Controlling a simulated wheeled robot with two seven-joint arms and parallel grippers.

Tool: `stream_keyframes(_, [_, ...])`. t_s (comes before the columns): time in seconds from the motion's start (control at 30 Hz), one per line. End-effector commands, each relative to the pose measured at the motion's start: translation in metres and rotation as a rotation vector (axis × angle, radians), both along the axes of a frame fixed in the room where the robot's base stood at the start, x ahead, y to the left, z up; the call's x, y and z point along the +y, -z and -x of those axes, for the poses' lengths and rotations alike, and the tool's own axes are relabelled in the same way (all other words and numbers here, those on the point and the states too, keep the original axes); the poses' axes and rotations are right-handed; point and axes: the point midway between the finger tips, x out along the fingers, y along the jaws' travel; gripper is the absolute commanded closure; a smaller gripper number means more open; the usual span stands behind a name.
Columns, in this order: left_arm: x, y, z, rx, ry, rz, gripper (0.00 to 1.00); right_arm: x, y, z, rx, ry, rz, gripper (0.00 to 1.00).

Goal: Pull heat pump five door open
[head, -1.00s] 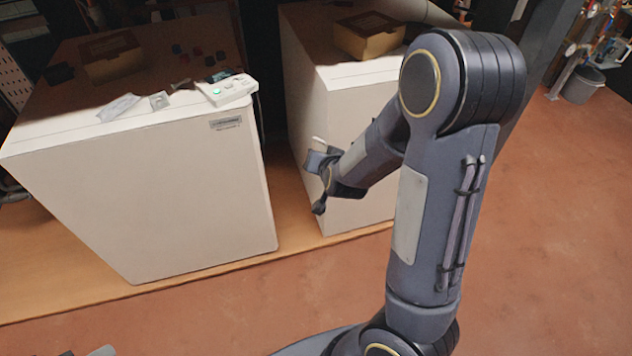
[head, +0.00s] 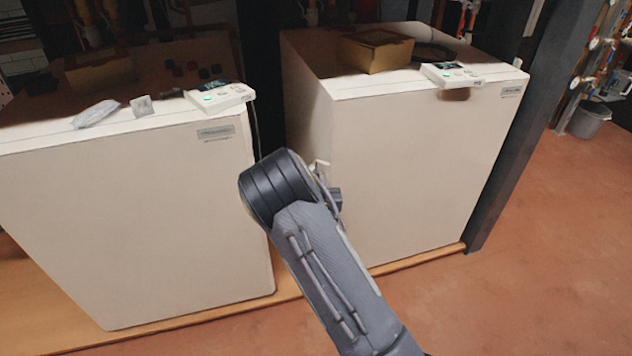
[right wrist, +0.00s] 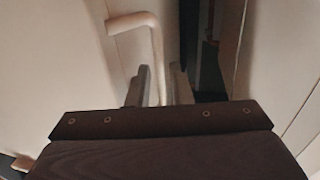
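Two white heat pumps stand side by side, the left one (head: 130,220) and the right one (head: 430,160). Their labels are too small to read, so I cannot tell a number. A pale bar handle (head: 319,165) sits at the right pump's left front edge; it also shows in the right wrist view (right wrist: 133,21). My right gripper (right wrist: 158,86) is open, with the handle's long bar between its two parted fingers. I cannot tell whether a finger touches it. In the head view my right arm mostly hides this gripper. The right pump's front looks closed. My left gripper is out of view.
A control unit (head: 452,75) and a cardboard box (head: 376,50) sit on the right pump. Another control unit (head: 220,95) and a clear bag (head: 96,114) lie on the left one. A dark post (head: 525,120) stands at right. The red floor (head: 545,270) at right is clear.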

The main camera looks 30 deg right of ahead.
Motion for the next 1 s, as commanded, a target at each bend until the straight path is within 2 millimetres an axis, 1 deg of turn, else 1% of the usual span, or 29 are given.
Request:
stream_keyframes(0.03, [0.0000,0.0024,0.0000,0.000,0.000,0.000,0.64,-0.0022,0.0012,-0.0045,0.000,0.000,0.000,0.81])
stream_keyframes(0.13, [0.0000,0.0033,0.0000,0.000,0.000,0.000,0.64,-0.0047,0.0005,-0.0097,0.000,0.000,0.000,0.81])
stream_keyframes(0.4, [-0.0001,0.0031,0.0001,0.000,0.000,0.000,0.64,-0.0055,0.0002,-0.0113,0.002,0.001,0.000,0.81])
stream_keyframes(0.43, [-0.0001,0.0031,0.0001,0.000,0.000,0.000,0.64,-0.0055,0.0002,-0.0113,0.002,0.000,0.000,0.84])
stream_keyframes(0.57, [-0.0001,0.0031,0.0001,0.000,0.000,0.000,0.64,-0.0055,0.0002,-0.0112,0.002,0.000,0.000,1.00])
stream_keyframes(1.0, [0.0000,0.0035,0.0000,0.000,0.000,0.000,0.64,-0.0040,0.0006,-0.0096,0.003,-0.008,0.000,1.00])
